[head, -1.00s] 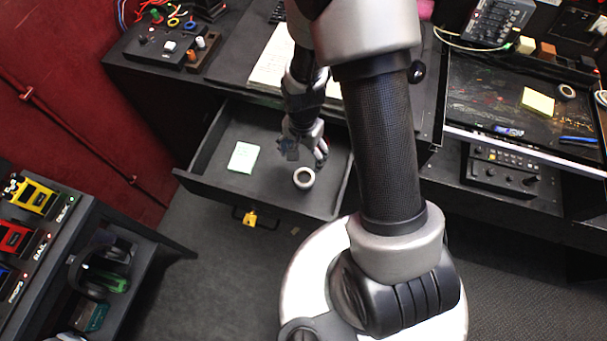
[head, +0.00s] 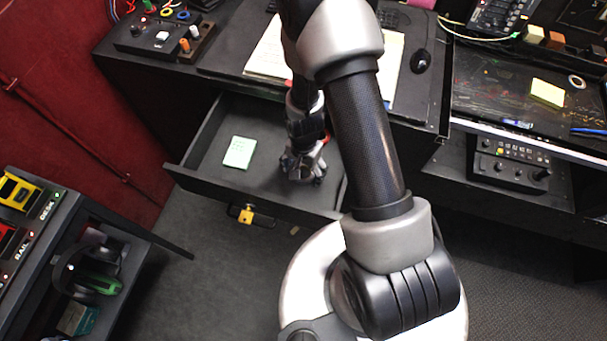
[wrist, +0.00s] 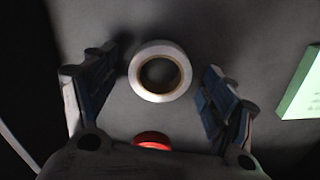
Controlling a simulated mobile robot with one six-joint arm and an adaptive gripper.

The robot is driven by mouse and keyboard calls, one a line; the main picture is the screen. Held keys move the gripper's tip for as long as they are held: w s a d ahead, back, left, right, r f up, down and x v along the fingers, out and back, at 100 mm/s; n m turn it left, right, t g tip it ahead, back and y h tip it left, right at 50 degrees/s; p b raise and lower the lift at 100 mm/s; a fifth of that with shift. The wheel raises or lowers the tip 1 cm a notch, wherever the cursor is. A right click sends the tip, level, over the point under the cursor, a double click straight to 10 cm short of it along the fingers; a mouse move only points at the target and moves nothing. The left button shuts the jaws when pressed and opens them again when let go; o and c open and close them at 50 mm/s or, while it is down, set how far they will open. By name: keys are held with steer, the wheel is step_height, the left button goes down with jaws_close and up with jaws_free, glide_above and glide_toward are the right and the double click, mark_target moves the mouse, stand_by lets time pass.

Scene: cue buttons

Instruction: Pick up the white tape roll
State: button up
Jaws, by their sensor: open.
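The white tape roll (wrist: 160,70) lies flat on the drawer floor, its round hole facing up in the wrist view. My gripper (wrist: 155,95) is open, with one finger on each side of the roll and a gap to both. The roll sits between the fingers toward their tips, and I cannot tell the height left above it. In the head view my gripper (head: 303,172) is down inside the open drawer (head: 190,170) and hides the roll.
A pale green note pad (head: 239,152) lies in the drawer to the left; it also shows in the wrist view (wrist: 302,88). A yellow padlock (head: 245,215) hangs on the drawer front. The drawer walls surround my gripper. A dark mouse (head: 420,61) is on the desk.

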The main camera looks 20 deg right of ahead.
steer(key=shift+c, duration=0.4)
steer(key=c, duration=1)
steer(key=shift+r, duration=0.15)
steer(key=shift+c, duration=0.2)
